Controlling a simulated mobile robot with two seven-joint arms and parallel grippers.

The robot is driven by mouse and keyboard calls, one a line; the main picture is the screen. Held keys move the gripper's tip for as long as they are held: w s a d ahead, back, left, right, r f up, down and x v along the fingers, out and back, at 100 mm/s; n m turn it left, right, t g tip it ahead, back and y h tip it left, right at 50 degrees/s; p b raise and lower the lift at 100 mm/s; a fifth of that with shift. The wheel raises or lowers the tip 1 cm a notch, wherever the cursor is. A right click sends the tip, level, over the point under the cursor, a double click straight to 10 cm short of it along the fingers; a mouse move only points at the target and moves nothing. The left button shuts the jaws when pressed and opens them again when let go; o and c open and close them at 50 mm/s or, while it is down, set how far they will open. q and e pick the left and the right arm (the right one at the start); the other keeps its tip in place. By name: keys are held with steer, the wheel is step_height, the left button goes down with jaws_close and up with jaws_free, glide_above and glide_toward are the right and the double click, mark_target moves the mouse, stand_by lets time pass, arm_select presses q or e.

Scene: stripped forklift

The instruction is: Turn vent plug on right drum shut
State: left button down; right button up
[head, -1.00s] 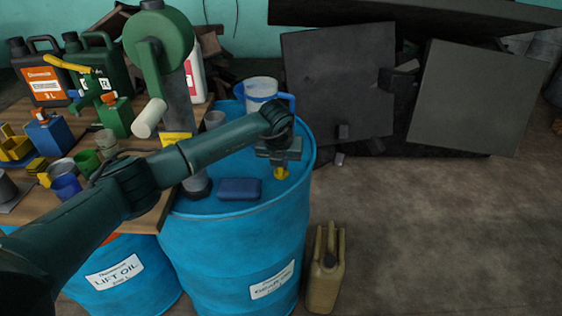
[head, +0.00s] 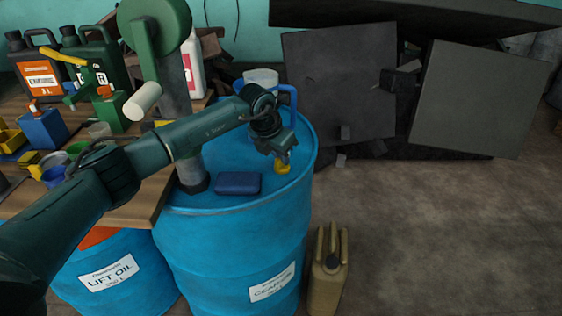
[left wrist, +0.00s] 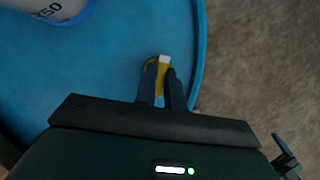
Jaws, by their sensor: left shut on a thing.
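The right drum (head: 235,235) is blue, with a white label on its side. A yellow vent plug (head: 282,166) stands on its top near the right rim. My left gripper (head: 283,152) reaches down over the drum and is shut on the plug. In the left wrist view the two dark fingers (left wrist: 162,96) hold the plug (left wrist: 160,70) from both sides, and its pale tip shows beyond them. The plug's lower part is hidden. My right gripper is not in view.
A blue block (head: 238,183) lies on the drum top. A pump column (head: 186,130) and a measuring jug (head: 262,82) stand there too. The lift oil drum (head: 117,275) is at left. A tan jerrycan (head: 328,268) stands on the floor at right.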

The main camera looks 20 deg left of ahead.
arm_select(q)
steer(key=shift+w+m+h+b, duration=0.1)
steer(key=shift+m+h+b, duration=0.4)
steer(key=shift+m, duration=0.5)
steer(key=m+b, duration=0.1)
steer(key=m, duration=0.1)
steer(key=shift+a+m+g+h+b, duration=0.1)
steer(key=shift+m+g+h+b, duration=0.2)
steer(key=shift+g, duration=0.1)
steer(key=shift+w+m, duration=0.1)
steer(key=shift+m, duration=0.4)
steer(key=shift+m+g+h+b, duration=0.3)
steer(key=shift+m+g+b, duration=0.4)
steer(key=shift+m, duration=0.5)
steer(key=shift+m+b, duration=0.5)
steer(key=shift+m, duration=0.4)
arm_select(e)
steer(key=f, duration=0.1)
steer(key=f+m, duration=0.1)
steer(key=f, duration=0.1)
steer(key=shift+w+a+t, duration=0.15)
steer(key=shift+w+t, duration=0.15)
arm_select(q)
steer(key=shift+r+m+g, duration=0.1)
steer(key=shift+m+g, duration=0.2)
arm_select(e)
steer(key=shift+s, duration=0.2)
